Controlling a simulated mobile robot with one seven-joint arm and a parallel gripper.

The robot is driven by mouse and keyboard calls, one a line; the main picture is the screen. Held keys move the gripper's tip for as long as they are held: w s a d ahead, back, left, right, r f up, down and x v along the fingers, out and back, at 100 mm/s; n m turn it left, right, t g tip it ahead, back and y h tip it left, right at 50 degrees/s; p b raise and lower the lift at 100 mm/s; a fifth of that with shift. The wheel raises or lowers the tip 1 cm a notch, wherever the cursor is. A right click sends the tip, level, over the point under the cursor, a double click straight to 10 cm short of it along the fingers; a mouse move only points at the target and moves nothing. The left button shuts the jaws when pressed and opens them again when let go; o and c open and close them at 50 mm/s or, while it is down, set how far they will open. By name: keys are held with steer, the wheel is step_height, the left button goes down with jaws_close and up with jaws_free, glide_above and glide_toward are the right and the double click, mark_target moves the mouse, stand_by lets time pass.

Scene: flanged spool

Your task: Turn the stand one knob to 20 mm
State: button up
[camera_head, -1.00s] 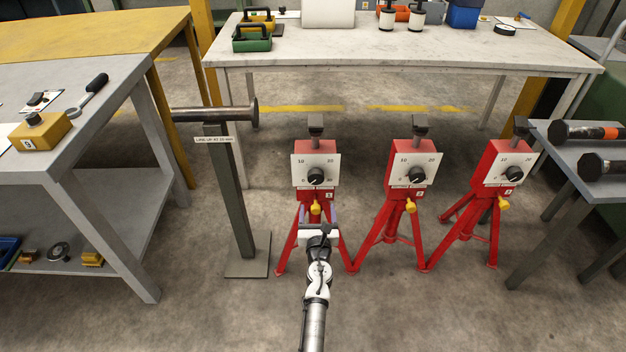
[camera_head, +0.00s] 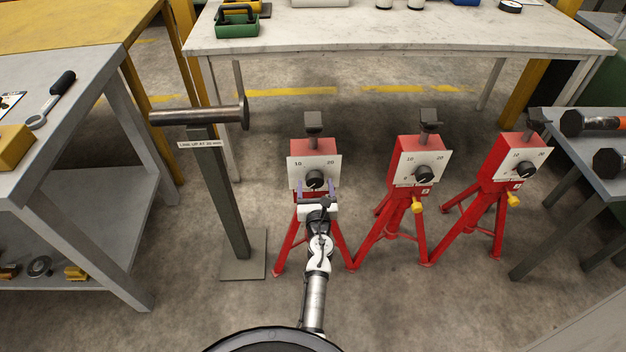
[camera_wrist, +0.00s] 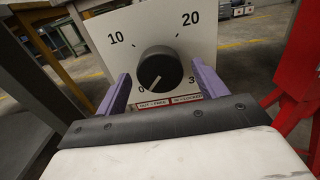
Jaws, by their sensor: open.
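The leftmost red stand (camera_head: 316,149) carries a white dial plate (camera_head: 300,174) marked 10 and 20 in the head view. Its black knob (camera_head: 315,180) shows large in the wrist view (camera_wrist: 159,68), where the plate (camera_wrist: 121,22) reads 0, 10, 20 and a partly hidden 3. The knob's pale pointer line aims down-left, near the 0. My gripper (camera_head: 317,190) is in front of this dial. In the wrist view its purple fingers (camera_wrist: 162,88) are open, one on each side below the knob, with gaps to it. Whether they touch the plate, I cannot tell.
Two more red stands with dials, a middle one (camera_head: 421,150) and a right one (camera_head: 506,152), stand to the right. A grey post with a horizontal bar (camera_head: 222,190) stands close on the left. A grey workbench (camera_head: 85,165) is at far left, a pale table (camera_head: 400,35) behind.

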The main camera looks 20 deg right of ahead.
steer(key=c, duration=1)
steer(key=shift+r, duration=0.1)
